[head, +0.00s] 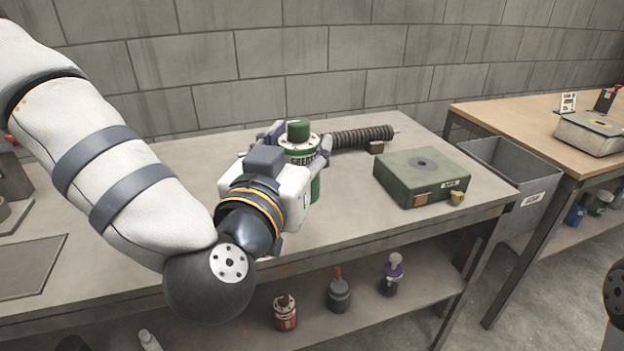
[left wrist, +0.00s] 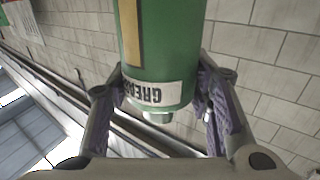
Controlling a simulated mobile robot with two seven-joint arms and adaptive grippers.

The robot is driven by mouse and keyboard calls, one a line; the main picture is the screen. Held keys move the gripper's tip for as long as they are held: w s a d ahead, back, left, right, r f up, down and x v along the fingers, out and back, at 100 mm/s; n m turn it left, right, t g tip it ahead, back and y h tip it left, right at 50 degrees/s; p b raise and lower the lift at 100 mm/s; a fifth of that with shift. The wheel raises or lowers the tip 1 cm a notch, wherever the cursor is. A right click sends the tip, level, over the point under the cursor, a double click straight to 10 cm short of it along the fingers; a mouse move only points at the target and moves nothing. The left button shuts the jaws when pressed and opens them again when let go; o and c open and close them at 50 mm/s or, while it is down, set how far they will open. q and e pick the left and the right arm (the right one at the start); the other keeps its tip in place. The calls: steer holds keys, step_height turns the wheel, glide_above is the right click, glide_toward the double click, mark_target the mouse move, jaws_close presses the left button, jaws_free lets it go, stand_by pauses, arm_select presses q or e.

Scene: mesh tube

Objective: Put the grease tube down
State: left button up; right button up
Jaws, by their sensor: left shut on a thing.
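The grease tube (head: 315,187) is green with a white label reading GREASE and a green cap on top. It stands upright over the grey bench (head: 365,240) in the head view. My left gripper (head: 298,146) is shut on it, with one purple-padded finger on each side. The left wrist view shows the tube (left wrist: 160,45) between both fingers (left wrist: 160,95). My gripper and wrist hide part of the tube and its lower end, so I cannot tell whether it touches the bench. My right gripper is out of view.
A dark ribbed tube (head: 358,137) lies behind the grease tube. A grey bin (head: 510,175) stands between the benches. Several bottles stand on the lower shelf.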

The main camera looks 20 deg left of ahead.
arm_select(q)
steer(key=w+a+f+b, duration=0.1)
steer(key=w+f, duration=0.3)
steer(key=w+a+f+b, duration=0.1)
steer(key=w+f+b, duration=0.1)
steer(key=w+f, duration=0.2)
steer(key=w+a+f+b, duration=0.1)
steer(key=w+f+b, duration=0.1)
steer(key=w+f, duration=0.3)
steer(key=shift+a+f, duration=0.1)
steer(key=shift+f, duration=0.05)
steer(key=shift+r, duration=0.2)
steer(key=shift+f, duration=0.2)
steer(key=o, duration=1.2)
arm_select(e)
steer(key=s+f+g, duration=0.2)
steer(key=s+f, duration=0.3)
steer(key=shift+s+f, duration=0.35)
arm_select(q)
steer(key=shift+o, duration=0.2)
